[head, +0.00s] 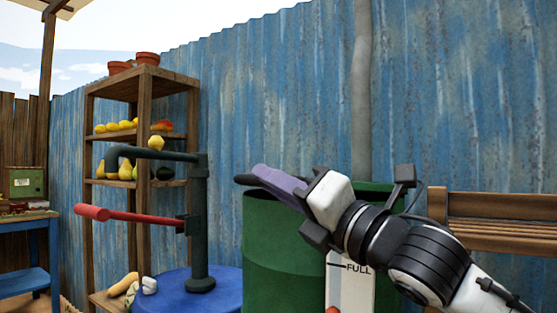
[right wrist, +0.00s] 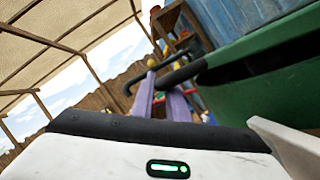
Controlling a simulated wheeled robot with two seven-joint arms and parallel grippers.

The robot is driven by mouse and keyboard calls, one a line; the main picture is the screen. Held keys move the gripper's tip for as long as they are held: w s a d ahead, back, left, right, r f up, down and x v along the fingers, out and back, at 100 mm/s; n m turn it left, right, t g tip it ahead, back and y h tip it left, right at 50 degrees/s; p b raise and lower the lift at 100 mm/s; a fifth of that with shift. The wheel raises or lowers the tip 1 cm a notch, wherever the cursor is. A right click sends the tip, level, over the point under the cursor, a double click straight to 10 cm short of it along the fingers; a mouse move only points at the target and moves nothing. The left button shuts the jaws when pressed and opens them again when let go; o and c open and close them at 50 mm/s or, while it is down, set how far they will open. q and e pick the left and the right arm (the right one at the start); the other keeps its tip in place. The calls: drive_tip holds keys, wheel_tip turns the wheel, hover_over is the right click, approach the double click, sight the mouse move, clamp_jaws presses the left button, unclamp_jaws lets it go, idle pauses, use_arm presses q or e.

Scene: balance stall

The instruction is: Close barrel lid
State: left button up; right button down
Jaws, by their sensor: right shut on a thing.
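The green barrel (head: 280,240) stands right of centre in the head view, with its top rim partly hidden by my right arm. A green section with a dark edge, probably the lid (head: 380,190), shows behind my arm; its exact angle is hard to tell. In the right wrist view, green barrel or lid surfaces (right wrist: 275,80) fill the right side. A dark bar, likely the lid handle (right wrist: 182,74), reaches toward my fingers. My right gripper (head: 270,178), with purple fingers, is over the barrel's left rim, shut on this dark bar. My left gripper is out of view.
A dark green pump (head: 200,230) with a red handle (head: 130,216) stands left of the barrel on a blue round top (head: 175,296). A fruit shelf (head: 145,100) is behind. A wooden bench (head: 500,226) is at right. A white "FULL" gauge (head: 358,287) fronts the barrel.

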drive_tip(key=shift+w+d+f+b, duration=0.1)
drive_tip(key=shift+f+b, duration=0.25)
drive_tip(key=shift+f, duration=1.3)
drive_tip(key=c, duration=1.7)
unclamp_jaws()
drive_tip(key=shift+d, duration=0.15)
drive_tip(key=shift+c, duration=0.2)
drive_tip(key=v, duration=1)
drive_tip(key=shift+s, duration=0.25)
drive_tip(key=shift+f, duration=0.1)
